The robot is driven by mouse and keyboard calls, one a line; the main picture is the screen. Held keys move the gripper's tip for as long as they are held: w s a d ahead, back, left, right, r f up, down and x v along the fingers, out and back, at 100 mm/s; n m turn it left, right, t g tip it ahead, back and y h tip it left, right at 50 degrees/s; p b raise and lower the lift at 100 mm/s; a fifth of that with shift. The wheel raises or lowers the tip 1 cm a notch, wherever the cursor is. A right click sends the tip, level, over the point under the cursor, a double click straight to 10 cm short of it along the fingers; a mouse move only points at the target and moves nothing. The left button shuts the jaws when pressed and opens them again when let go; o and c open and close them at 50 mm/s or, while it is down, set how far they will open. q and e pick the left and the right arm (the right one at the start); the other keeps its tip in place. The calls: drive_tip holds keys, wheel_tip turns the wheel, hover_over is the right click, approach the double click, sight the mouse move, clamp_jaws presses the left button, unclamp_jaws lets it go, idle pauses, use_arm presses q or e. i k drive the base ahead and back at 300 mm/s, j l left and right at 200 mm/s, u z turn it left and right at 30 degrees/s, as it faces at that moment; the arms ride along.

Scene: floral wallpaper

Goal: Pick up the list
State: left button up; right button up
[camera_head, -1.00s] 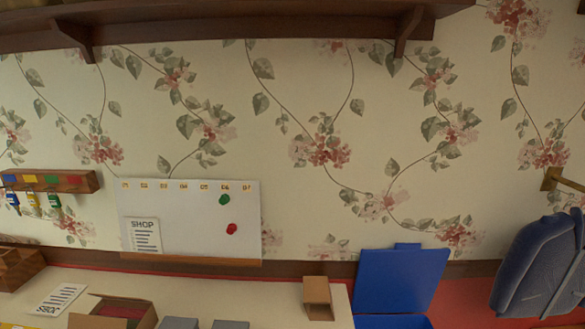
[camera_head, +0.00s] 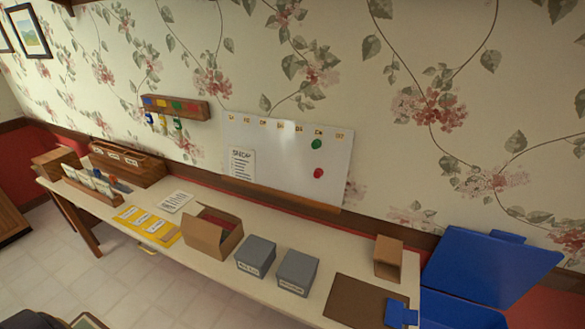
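A white list sheet (camera_head: 174,202) with dark lines of print lies flat on the white table (camera_head: 230,274), left of an open cardboard box. A second sheet, headed SHOP (camera_head: 241,164), is on the lower left of the whiteboard (camera_head: 279,143) on the wall. Neither of my grippers shows in the head view.
An open cardboard box (camera_head: 213,233), two grey boxes (camera_head: 256,257) (camera_head: 297,272), a brown mat (camera_head: 353,299) and a small brown holder (camera_head: 388,258) stand along the table. Yellow labelled strips (camera_head: 146,223) and wooden racks (camera_head: 128,165) are at the left. A blue bin (camera_head: 488,266) is at right.

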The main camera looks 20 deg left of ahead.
sight(241, 158)
drive_tip(key=z, duration=1.15)
drive_tip(key=u, duration=2.3)
